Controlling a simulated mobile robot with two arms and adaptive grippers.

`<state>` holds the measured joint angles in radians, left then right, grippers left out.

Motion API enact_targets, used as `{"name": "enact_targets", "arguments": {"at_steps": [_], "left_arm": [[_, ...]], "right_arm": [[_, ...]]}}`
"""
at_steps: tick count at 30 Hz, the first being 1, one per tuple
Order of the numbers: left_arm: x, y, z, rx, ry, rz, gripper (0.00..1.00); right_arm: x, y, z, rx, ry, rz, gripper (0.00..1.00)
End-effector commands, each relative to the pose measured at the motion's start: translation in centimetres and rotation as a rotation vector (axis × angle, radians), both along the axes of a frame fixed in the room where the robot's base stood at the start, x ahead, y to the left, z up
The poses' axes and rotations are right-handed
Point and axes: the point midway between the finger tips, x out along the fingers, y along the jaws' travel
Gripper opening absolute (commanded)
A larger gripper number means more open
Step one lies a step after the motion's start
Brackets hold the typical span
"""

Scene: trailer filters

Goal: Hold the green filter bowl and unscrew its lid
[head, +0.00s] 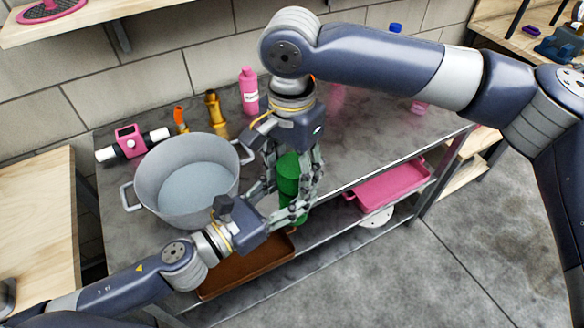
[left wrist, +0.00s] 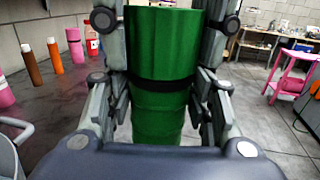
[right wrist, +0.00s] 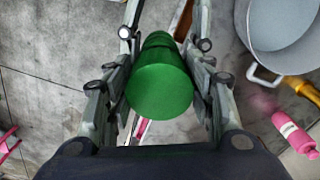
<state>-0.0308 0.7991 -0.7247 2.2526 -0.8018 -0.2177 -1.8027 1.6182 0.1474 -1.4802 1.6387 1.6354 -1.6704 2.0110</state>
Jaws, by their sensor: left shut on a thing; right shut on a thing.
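The green filter (head: 288,174) stands upright near the front edge of the metal table, between my two grippers. In the left wrist view its bowl (left wrist: 158,118) is below a dark seam and its lid (left wrist: 162,42) is above. My left gripper (head: 288,212) comes in from the left and is shut around the bowl. My right gripper (head: 290,182) reaches down from above and is shut around the lid. In the right wrist view the round lid top (right wrist: 160,92) lies between the fingers. In the head view, fingers hide parts of the filter.
A large grey pot (head: 188,182) stands left of the filter. Brown (head: 245,268) and pink (head: 390,187) trays lie on the lower shelf.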

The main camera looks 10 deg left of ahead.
Motion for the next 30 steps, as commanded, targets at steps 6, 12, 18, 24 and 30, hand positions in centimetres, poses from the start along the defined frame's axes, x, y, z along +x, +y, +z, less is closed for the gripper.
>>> {"name": "enact_targets", "arguments": {"at_steps": [6, 12, 18, 24, 30], "left_arm": [[-0.1, 0.0, 0.1, 0.002, -0.003, -0.001, 0.0], [0.0, 0.0, 0.1, -0.001, -0.002, -0.001, 0.0], [0.0, 0.0, 0.1, -0.001, -0.002, -0.001, 0.0], [0.0, 0.0, 0.1, -0.001, -0.002, -0.001, 0.0], [0.0, 0.0, 0.1, -0.001, -0.003, 0.001, 0.0]], "right_arm": [[0.4, -0.4, 0.0, -0.009, -0.006, -0.008, 0.7], [0.2, -0.2, 0.0, -0.006, -0.005, -0.005, 0.7], [0.2, -0.1, 0.9, -0.004, -0.005, -0.003, 0.7], [0.2, 0.0, 3.6, -0.003, -0.005, -0.002, 0.7], [0.1, -0.1, 4.6, -0.004, -0.003, -0.002, 0.7]]}}
